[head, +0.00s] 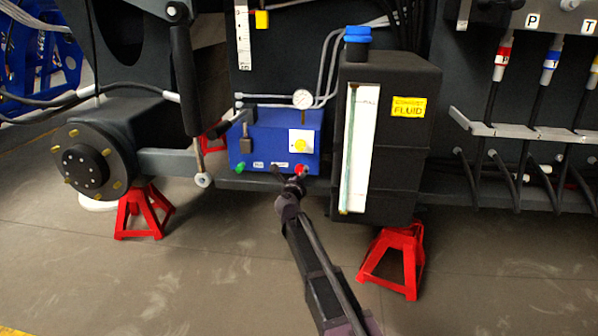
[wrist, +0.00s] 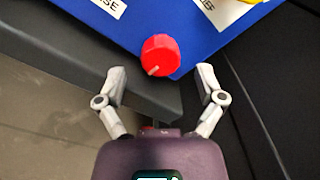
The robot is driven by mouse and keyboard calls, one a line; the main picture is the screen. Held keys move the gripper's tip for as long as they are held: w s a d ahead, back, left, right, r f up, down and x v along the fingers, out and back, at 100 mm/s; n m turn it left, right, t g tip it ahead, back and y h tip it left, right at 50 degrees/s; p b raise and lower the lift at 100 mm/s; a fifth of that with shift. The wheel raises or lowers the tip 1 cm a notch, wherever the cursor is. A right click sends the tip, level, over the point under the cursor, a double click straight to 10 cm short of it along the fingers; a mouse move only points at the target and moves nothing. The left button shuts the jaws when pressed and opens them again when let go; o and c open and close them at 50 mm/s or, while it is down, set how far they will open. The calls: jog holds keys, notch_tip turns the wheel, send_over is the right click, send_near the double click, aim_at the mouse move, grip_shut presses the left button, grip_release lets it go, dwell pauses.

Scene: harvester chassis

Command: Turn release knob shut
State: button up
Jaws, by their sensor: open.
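The red release knob (wrist: 160,55) sits on the front face of the blue box (wrist: 120,22), near its lower edge, with a pale pointer line toward its bottom. In the head view the red knob (head: 301,170) shows at the lower right of the blue box (head: 262,133), partly covered by my gripper. My gripper (wrist: 162,80) is open, with one finger on each side and just short of the knob. Gaps show between both fingertips and the knob. In the head view my gripper (head: 290,174) reaches up to the box from below.
The black exhaust fluid tank (head: 400,165) stands close on the right of the box. A green knob (head: 240,167), a yellow knob (head: 300,146) and a gauge (head: 303,98) are on or above the box. A grey rail (wrist: 150,95) runs below the box. Red stands (head: 140,210) hold up the chassis.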

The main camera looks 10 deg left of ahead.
aim_at(299, 171)
jog(key=shift+w+d, duration=0.15)
jog(key=shift+w, duration=1.45)
jog(key=c, duration=1.2)
jog(key=shift+o, duration=0.2)
jog(key=shift+a, duration=0.3)
jog(key=shift+d, duration=0.2)
